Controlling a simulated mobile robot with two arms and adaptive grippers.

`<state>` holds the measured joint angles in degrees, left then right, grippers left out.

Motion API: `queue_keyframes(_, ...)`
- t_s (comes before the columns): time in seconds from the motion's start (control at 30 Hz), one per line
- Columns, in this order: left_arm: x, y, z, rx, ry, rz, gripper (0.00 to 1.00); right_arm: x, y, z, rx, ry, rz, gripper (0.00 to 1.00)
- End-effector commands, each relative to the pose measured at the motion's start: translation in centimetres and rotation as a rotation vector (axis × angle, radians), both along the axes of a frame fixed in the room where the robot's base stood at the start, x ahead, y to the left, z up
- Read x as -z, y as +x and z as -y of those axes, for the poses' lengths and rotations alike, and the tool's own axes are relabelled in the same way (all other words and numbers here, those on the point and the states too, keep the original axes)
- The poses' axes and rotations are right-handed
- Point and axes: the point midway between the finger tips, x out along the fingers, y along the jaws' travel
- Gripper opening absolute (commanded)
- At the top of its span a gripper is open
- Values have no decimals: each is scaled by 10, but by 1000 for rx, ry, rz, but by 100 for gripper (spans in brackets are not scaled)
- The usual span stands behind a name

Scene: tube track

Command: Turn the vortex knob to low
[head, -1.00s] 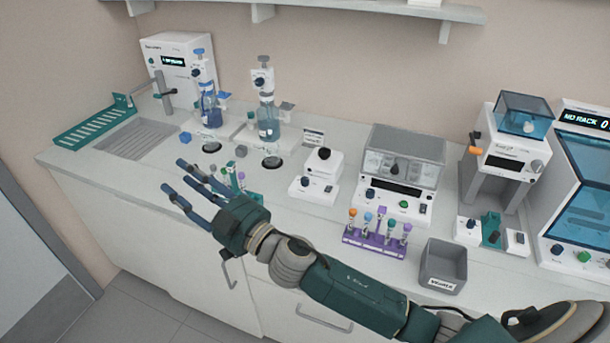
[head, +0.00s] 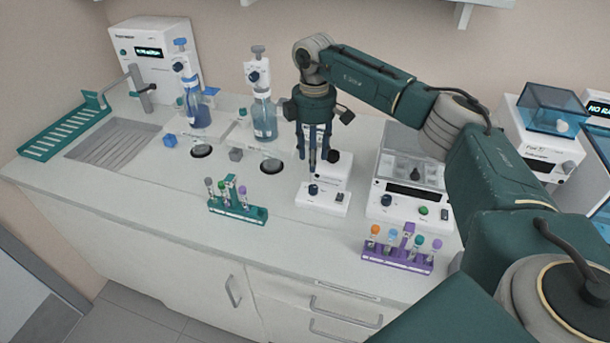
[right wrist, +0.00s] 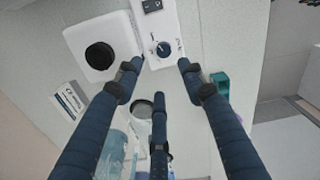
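The vortex mixer (head: 322,198) is a small white unit with a black round cup (head: 333,157) at the back and a dark blue knob (head: 313,190) on its front base. The right wrist view shows the knob (right wrist: 163,49) on a white dial plate and the black cup (right wrist: 100,56) to its left. The knob's setting is too small to read. My right gripper (head: 318,170) points down just above the knob. In the right wrist view its fingers (right wrist: 160,68) are spread and empty, with the knob beyond the gap between their tips. My left gripper is out of view.
A teal rack with tubes (head: 238,210) stands left of the mixer, and a purple tube rack (head: 398,258) stands front right. A white device with a clear lid (head: 405,200) is close on the right. Bottle dispensers (head: 263,115) stand behind left.

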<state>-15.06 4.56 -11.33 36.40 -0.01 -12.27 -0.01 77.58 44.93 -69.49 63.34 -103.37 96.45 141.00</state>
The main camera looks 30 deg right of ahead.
Motion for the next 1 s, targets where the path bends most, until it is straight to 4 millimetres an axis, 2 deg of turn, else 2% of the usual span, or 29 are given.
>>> queue_keyframes(0.2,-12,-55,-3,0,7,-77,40,32,-2,-2,-4,2,-6,40)
queue_keyframes(0.33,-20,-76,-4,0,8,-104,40,58,-2,-2,-6,2,-5,40)
queue_keyframes(0.47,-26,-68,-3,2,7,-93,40,80,-2,-3,-6,3,-3,40)
queue_keyframes(0.6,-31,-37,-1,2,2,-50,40,96,-1,-2,-6,4,-2,40)
queue_keyframes(0.7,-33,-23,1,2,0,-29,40,102,-1,-3,-7,4,0,40)
queue_keyframes(0.83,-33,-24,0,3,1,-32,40,105,-1,-3,-7,4,1,40)
queue_keyframes(1.0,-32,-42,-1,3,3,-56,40,105,-1,-3,-7,4,1,38)
